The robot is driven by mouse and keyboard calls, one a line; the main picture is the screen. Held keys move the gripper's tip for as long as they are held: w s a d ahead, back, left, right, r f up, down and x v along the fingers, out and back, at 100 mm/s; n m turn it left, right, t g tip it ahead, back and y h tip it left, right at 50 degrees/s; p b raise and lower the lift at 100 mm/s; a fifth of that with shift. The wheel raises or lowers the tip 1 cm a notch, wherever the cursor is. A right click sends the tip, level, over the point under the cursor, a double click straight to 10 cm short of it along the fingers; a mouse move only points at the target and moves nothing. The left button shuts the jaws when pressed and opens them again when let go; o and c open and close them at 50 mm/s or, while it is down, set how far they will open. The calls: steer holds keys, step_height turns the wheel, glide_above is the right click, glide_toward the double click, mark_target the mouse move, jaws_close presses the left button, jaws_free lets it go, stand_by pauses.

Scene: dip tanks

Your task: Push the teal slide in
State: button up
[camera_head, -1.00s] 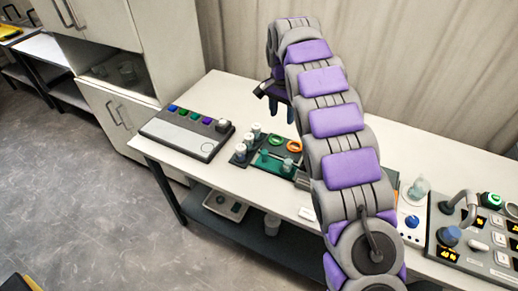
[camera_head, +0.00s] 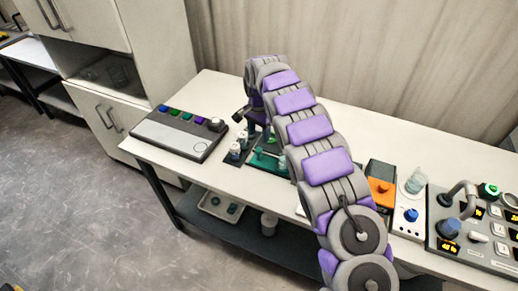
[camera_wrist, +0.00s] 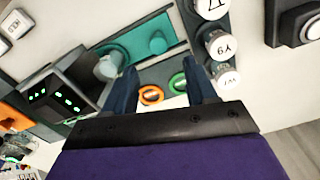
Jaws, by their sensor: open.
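The teal slide (camera_wrist: 140,42) is a flat teal strip with a round teal knob, lying in a dark frame beyond my fingertips in the wrist view. In the head view it is a small teal piece (camera_head: 268,161) at the front of the table, partly hidden by my arm. A grey-teal knob (camera_wrist: 109,66) stands near the slide's left end, beside my left finger. My gripper (camera_wrist: 163,80) is open and empty, with its fingers pointing down near the slide. In the head view my gripper (camera_head: 256,124) is just behind the slide; contact cannot be told.
An orange ring (camera_wrist: 151,95) and a green ring (camera_wrist: 178,84) lie between my fingers. White-capped vials (camera_wrist: 221,45) stand in a row to the right. A dark box with green lights (camera_wrist: 55,99) is at left. A button panel (camera_head: 178,134) sits farther left on the table.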

mark_target(259, 149)
step_height(259, 149, down, 8)
steer(key=shift+r+b, duration=0.15)
steer(key=shift+b, duration=0.55)
jaws_close()
